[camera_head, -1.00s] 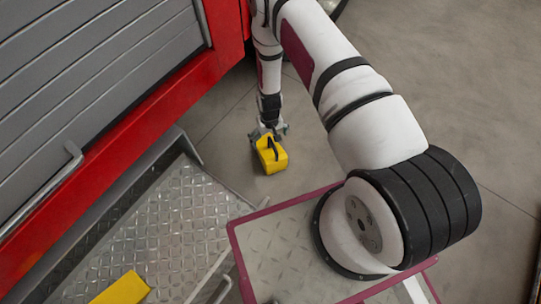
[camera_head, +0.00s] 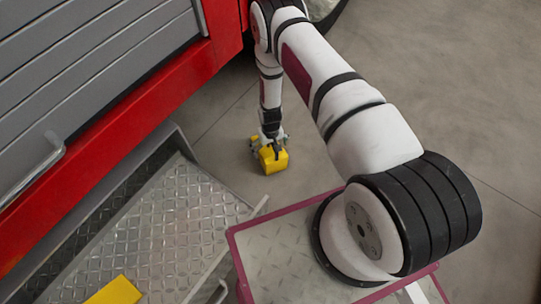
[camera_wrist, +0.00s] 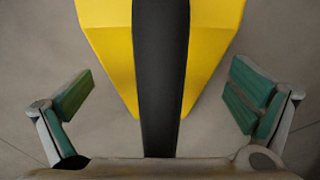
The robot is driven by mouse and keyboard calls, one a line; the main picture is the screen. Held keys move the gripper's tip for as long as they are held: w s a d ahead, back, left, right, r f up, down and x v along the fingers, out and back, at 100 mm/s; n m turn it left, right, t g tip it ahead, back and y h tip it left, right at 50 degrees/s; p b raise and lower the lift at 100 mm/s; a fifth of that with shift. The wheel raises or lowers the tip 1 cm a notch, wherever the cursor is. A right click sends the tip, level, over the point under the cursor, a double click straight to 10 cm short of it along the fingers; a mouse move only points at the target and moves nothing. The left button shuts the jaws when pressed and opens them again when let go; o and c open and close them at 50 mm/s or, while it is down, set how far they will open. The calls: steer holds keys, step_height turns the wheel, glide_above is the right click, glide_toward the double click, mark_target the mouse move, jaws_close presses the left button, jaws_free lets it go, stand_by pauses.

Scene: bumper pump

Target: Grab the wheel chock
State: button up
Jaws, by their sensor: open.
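The wheel chock (camera_head: 273,160) is a yellow block with a black handle strap, standing on the grey floor beside the red vehicle. In the wrist view the yellow chock (camera_wrist: 208,50) fills the upper middle, with its black strap running down the centre. My gripper (camera_head: 268,143) is right above and at the chock in the head view. In the wrist view my gripper (camera_wrist: 160,102) is open, its green-padded fingers apart on either side of the chock and strap. Both pads show a gap to the yellow sides. The fingertip height against the strap is hard to tell.
The red vehicle (camera_head: 120,110) with grey shutters (camera_head: 80,70) stands at the left. A diamond-plate step (camera_head: 170,225) lies below it, with another yellow block (camera_head: 117,291) on it. A wheel (camera_head: 322,8) shows at the top. The floor at right is clear.

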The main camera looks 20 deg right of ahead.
steer(key=shift+c, duration=0.6)
steer(key=shift+r, duration=0.1)
steer(key=c, duration=1.8)
steer(key=shift+r, duration=0.1)
